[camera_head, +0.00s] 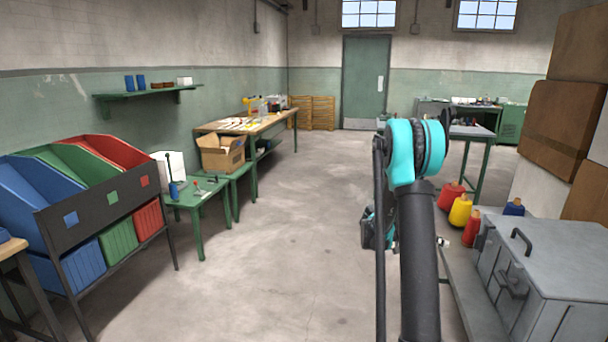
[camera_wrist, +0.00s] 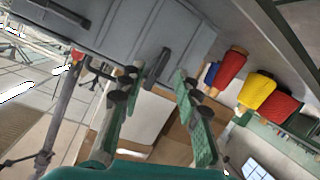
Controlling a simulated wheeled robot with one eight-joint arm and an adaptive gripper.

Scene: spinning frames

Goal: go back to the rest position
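My gripper (camera_wrist: 156,78) shows in the wrist view with its two green-and-black fingers spread apart. Nothing is visible between them. In the head view my black and teal arm rises at the right of centre and hides most of the gripper. The wrist view is strongly tilted and shows a grey metal box (camera_wrist: 125,28) beyond the fingers. No contact between the fingers and any object can be seen.
The grey box (camera_head: 550,262) and several coloured spools, including a yellow one (camera_head: 460,211), stand on the bench right of my arm. Blue, green and red bins (camera_head: 108,215) and green tables (camera_head: 195,199) line the left. The floor (camera_head: 290,240) between is clear.

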